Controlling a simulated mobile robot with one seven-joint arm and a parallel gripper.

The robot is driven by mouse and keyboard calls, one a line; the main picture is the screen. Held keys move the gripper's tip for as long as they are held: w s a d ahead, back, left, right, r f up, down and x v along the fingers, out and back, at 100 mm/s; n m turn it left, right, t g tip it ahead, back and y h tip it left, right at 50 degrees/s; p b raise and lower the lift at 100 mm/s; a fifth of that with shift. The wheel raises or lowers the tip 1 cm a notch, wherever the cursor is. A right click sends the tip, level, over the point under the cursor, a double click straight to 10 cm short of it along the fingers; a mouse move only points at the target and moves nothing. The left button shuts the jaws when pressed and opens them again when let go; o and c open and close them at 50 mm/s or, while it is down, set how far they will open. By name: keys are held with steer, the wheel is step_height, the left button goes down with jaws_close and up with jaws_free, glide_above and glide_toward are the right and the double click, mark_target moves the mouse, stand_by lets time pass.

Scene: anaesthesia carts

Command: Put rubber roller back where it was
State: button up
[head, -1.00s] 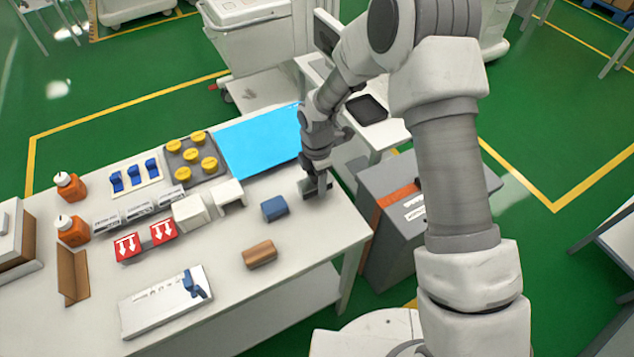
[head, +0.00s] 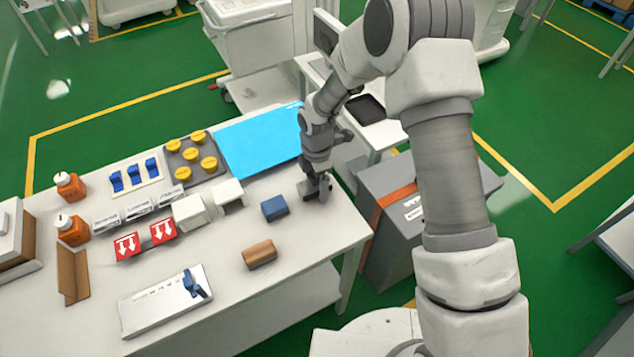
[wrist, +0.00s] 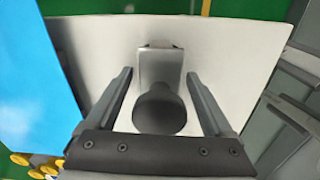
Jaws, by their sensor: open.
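My gripper (head: 318,192) is open, low over the right end of the white table. In the wrist view its two fingers (wrist: 158,75) stand apart on either side of an object with a dark round end (wrist: 160,108) and a pale metal part. I take this to be the rubber roller (wrist: 160,66); it seems to stand on the table, with clear gaps to both fingers. In the head view my gripper mostly hides it. Where it was before cannot be told from these frames.
A blue block (head: 274,208) and a brown block (head: 259,254) lie left of my gripper. A bright blue mat (head: 258,142) lies behind. White open boxes (head: 190,212), red labelled boxes (head: 163,231) and a white board (head: 155,304) fill the left side. A grey bin (head: 385,225) stands right of the table.

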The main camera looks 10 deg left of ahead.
step_height(320, 180, up, 12)
steer(key=shift+r, duration=0.1)
steer(key=s+d+r+m+t, duration=0.1)
steer(key=s+d+r+m, duration=0.2)
steer(key=d+r+m, duration=0.4)
steer(key=s+d+r+m+t, duration=0.2)
steer(key=s+d+r+m, duration=0.15)
steer(key=d+r, duration=0.45)
steer(key=s+d+r+m+t, duration=0.1)
steer(key=s+d+r+m, duration=0.2)
steer(key=s+m, duration=0.4)
steer(key=s+d+r+m+t, duration=0.1)
steer(key=s+d+r+m, duration=0.3)
steer(key=s+m, duration=0.3)
steer(key=shift+s+r+t, duration=0.3)
steer(key=shift+s+r, duration=0.2)
steer(key=shift+r, duration=0.25)
